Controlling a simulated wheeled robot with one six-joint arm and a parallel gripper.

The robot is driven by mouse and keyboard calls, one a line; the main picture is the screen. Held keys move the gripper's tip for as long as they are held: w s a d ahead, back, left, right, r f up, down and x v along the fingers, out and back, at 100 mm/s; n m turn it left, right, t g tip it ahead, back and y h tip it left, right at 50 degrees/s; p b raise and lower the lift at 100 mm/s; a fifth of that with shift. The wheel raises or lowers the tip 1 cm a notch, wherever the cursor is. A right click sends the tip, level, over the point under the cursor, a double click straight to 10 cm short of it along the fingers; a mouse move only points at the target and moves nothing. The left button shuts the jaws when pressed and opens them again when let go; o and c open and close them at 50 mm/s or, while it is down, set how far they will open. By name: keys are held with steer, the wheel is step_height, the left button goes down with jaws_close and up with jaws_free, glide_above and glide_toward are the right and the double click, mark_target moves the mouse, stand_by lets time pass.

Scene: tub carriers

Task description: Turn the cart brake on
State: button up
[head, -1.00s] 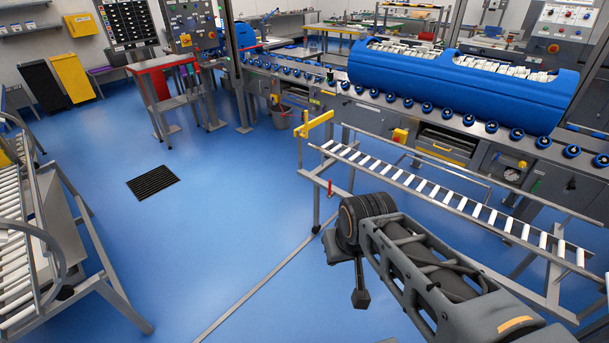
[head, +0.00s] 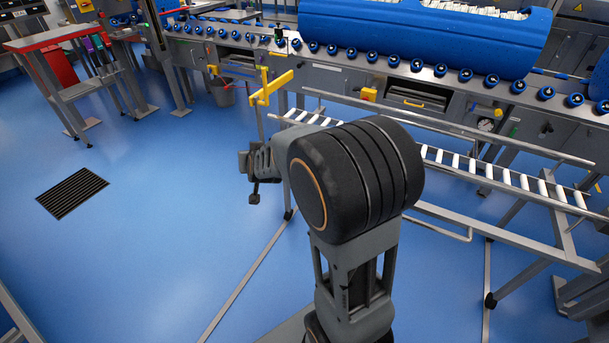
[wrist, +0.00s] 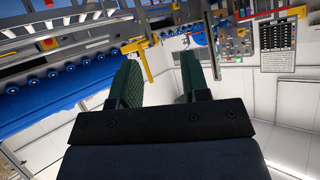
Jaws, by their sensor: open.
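The roller cart (head: 503,177) has a grey frame and white rollers and stands along the conveyor in the head view. A yellow bracket (head: 271,87) is fixed at its left end. My arm covers the middle and near left part of the cart, and no brake lever is visible there now. The yellow bracket also shows in the wrist view, beyond the fingers (wrist: 146,58). My gripper (wrist: 161,65) has two green fingers, apart with nothing between them. In the head view the arm's end is left of the cart's left end, apart from it.
The conveyor (head: 330,75) with blue rollers and a blue tub (head: 420,35) runs behind the cart. A red-topped stand (head: 45,37) is at the upper left. A floor drain (head: 72,192) lies at left. The blue floor between drain and cart is clear.

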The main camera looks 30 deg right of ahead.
steer(key=w+d+f+m+h+b, duration=0.3)
steer(key=d+f+m+h+b, duration=0.3)
steer(key=d+f+h+b, duration=0.9)
steer(key=w+d+f+y, duration=0.1)
steer(key=w+d, duration=0.1)
steer(key=d, duration=0.1)
steer(key=w+d+f+y+p, duration=0.1)
steer(key=w+d+f, duration=0.1)
steer(key=w+d, duration=0.1)
steer(key=w+d+f+y, duration=0.1)
steer(key=w+d+f, duration=0.1)
steer(key=d, duration=0.3)
steer(key=shift+w+d+p, duration=0.1)
steer(key=shift+w+p, duration=0.25)
steer(key=shift+w, duration=0.3)
jaws_close()
